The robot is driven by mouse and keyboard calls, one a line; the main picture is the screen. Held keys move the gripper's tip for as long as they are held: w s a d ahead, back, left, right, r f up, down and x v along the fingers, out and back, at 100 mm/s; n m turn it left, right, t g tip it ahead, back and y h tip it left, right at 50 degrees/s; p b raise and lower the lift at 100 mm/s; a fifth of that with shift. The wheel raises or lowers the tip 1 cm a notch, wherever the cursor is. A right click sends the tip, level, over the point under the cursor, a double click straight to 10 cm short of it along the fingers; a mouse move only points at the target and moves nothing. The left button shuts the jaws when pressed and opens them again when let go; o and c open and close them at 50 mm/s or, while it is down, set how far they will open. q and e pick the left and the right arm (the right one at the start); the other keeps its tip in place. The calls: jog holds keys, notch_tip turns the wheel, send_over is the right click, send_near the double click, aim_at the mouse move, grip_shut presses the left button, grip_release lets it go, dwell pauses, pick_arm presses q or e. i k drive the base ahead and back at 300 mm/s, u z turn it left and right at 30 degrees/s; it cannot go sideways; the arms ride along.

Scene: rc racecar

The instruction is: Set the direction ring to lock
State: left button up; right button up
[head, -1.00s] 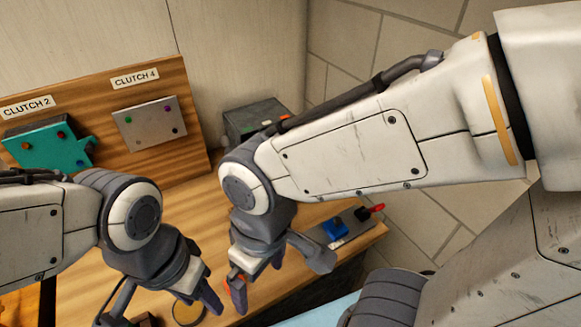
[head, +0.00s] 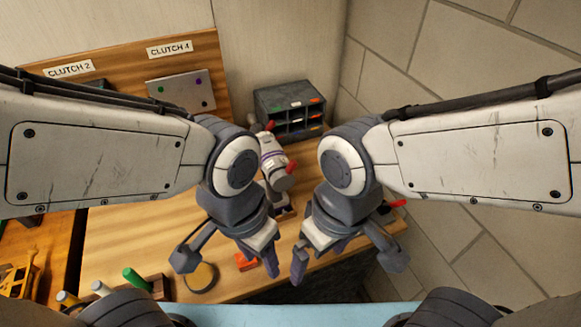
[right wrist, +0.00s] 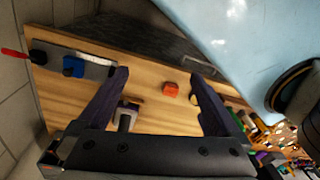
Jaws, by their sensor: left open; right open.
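A white and grey cylindrical tool (head: 275,160) with a purple band and a red lever stands tilted on the bench, behind and between my grippers in the head view. I cannot tell which band is the direction ring or what its setting is. My right gripper (head: 318,258) is open and empty, to the right of the tool. In the right wrist view its fingers (right wrist: 160,78) stand wide apart above the bench.
A dark drawer box (head: 290,108) stands at the back. A grey plate (right wrist: 95,64) with a blue block (right wrist: 73,67) is near the bench end. Coloured handles (head: 132,278) stand front left.

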aim_at(283, 179)
jog(key=u, duration=0.4)
jog(key=k, duration=0.95)
jog(key=z, duration=0.3)
